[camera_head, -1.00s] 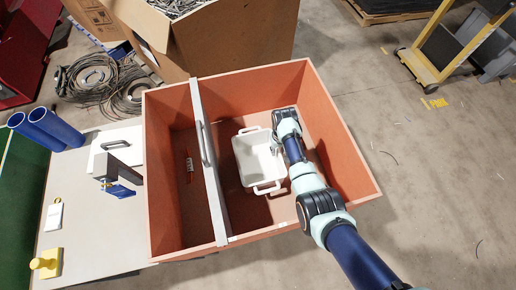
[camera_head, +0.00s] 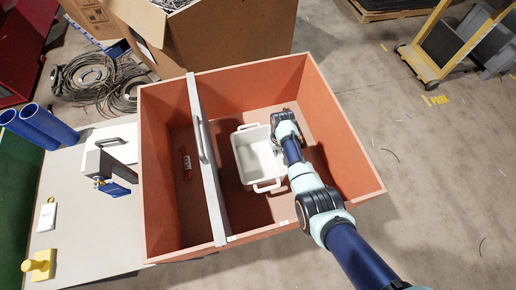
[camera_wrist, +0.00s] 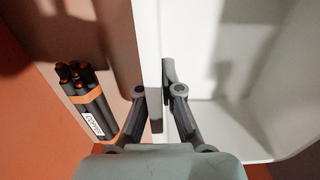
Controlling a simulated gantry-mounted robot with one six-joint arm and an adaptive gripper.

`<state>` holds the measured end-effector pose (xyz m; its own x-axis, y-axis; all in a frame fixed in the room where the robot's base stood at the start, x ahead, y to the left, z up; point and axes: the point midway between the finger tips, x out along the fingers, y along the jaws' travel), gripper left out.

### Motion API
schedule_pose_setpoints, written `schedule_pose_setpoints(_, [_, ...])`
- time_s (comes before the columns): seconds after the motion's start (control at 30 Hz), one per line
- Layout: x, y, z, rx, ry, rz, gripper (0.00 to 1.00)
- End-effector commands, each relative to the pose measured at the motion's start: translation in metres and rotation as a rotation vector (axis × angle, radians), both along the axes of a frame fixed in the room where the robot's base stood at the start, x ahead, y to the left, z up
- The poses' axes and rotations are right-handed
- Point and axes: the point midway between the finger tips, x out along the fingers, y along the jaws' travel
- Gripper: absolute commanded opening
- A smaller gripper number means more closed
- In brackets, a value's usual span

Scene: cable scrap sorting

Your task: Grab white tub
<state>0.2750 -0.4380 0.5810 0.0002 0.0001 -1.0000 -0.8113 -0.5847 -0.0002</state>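The white tub (camera_head: 252,156) is a rectangular open container with a handle at each end. It stands in the right compartment of the orange-red box (camera_head: 345,145). In the head view, my arm reaches over the tub's right side and hides part of it. In the wrist view, the tub's wall (camera_wrist: 148,40) runs between the fingers of my gripper (camera_wrist: 162,105). One finger is inside the tub and one outside, with the pads close together on the wall. The tub appears to rest on the box floor.
A grey divider with a handle (camera_head: 208,165) splits the box. A small red and black item (camera_head: 187,164) lies in the left compartment. In the wrist view, a bundle of black rods with orange bands (camera_wrist: 88,100) lies beside the tub. A bench (camera_head: 100,235) adjoins the box's left.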

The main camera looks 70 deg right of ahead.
Motion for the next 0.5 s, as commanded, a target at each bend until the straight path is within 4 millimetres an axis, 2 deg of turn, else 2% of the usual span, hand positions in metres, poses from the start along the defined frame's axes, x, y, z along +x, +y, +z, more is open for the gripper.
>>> schedule_pose_setpoints(0.27, [0.000,0.000,0.005,-0.001,-0.001,0.000,0.00])
schedule_pose_setpoints(0.37, [0.000,-0.001,0.016,-0.002,-0.001,0.000,0.00])
schedule_pose_setpoints(0.5, [0.001,-0.001,0.046,-0.003,-0.002,0.000,0.00])
